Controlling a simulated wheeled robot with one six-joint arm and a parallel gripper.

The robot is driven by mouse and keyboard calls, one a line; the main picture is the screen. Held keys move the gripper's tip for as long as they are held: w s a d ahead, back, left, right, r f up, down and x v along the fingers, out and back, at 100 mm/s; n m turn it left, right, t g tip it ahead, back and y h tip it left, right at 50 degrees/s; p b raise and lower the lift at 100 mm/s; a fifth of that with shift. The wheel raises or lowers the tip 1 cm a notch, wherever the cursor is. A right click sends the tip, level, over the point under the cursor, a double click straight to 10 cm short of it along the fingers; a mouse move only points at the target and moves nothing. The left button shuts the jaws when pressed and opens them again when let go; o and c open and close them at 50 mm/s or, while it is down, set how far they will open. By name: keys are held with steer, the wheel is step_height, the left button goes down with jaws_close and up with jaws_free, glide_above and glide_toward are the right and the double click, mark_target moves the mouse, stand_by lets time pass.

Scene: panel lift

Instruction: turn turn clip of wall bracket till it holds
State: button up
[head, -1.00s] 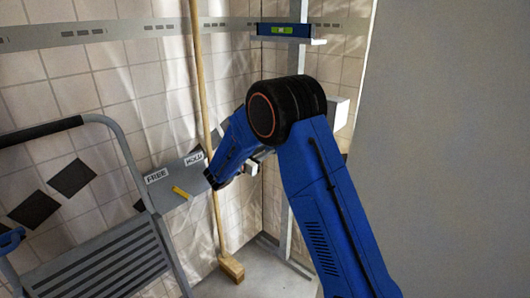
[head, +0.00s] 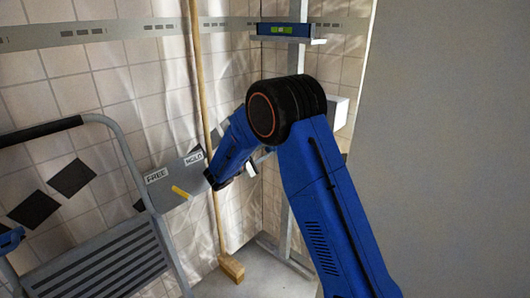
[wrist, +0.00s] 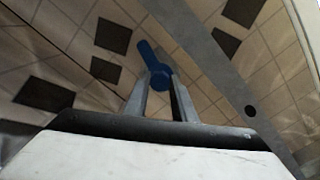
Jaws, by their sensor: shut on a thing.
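The turn clip (wrist: 148,56) shows in the wrist view as a blue lever with a rounded near end. My gripper (wrist: 160,82) is shut on that rounded end, one finger on each side. The lever points up and slightly left in this view. In the head view my own arm hides the clip and most of my gripper. A grey plate (head: 190,172) on the wall carries the labels FREE (head: 156,175) and HOLD (head: 194,158). A short yellow strip (head: 181,192) is tilted on it below the labels. Whether the plate belongs to the bracket I cannot tell.
A wooden broom (head: 204,90) leans upright close to my wrist. A grey step ladder (head: 100,265) stands at the left. A shelf with a spirit level (head: 284,30) is above my arm. A large grey panel (head: 450,150) fills the right side.

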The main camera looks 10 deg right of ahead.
steer(key=m, duration=0.7)
steer(key=shift+f, duration=0.15)
steer(key=m, duration=0.4)
steer(key=shift+s, duration=0.1)
steer(key=shift+f+m, duration=0.1)
steer(key=shift+m, duration=1.6)
steer(key=o, duration=1.1)
steer(key=shift+c, duration=0.2)
steer(key=v, duration=0.7)
steer(key=shift+a, duration=0.15)
steer(key=shift+s, duration=0.1)
